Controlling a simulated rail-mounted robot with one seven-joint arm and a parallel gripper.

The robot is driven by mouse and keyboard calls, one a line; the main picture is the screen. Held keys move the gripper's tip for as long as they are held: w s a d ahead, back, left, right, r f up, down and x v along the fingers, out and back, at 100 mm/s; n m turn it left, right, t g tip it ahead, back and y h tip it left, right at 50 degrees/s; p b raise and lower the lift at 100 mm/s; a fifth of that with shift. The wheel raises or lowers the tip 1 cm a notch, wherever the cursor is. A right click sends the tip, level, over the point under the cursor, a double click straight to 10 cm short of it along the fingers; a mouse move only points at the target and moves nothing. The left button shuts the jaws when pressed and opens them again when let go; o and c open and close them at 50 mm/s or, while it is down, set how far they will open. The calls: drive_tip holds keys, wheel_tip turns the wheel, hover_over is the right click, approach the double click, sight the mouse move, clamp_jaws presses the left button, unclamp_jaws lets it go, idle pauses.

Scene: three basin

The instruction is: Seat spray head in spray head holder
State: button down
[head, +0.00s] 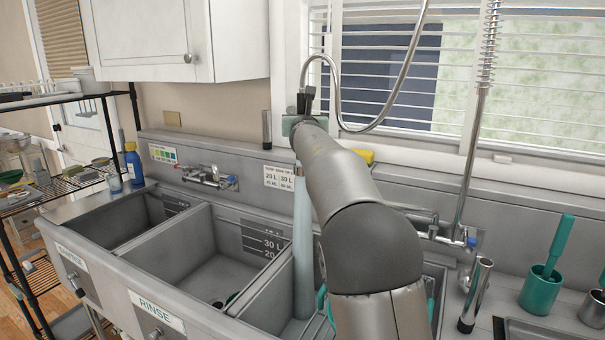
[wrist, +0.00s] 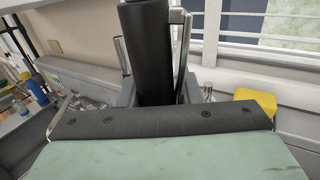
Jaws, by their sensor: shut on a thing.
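The spray head (head: 304,102) is dark, with its metal hose looping up from it, and stands high above the sinks. In the wrist view, its black grip (wrist: 147,50) rises upright between the jaws. My gripper (head: 301,121) is shut on it; my arm hides much of the jaws in the head view. My gripper also shows in the wrist view (wrist: 158,97). An open-topped metal tube with a black lower end (head: 475,294), apparently the spray head holder, stands at the right of the sinks, well apart from the gripper. The spray head's lower part is hidden.
Three sink basins (head: 205,262) lie below and left of my arm. A faucet (head: 210,177) projects from the back wall. A teal brush in its pot (head: 541,286) stands at the right. A yellow object (head: 364,156) sits behind my arm. Blinds are behind the hose.

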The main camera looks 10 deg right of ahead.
idle(0.3)
drive_tip(key=shift+f+b, duration=2.75)
drive_tip(key=shift+b, duration=0.15)
drive_tip(key=shift+d+f, duration=0.1)
drive_tip(key=shift+f, duration=0.05)
drive_tip(key=shift+f+b, duration=1.4)
drive_tip(key=shift+b, duration=0.25)
drive_tip(key=shift+f+b, duration=0.45)
drive_tip(key=shift+b, duration=0.15)
drive_tip(key=shift+r, duration=0.1)
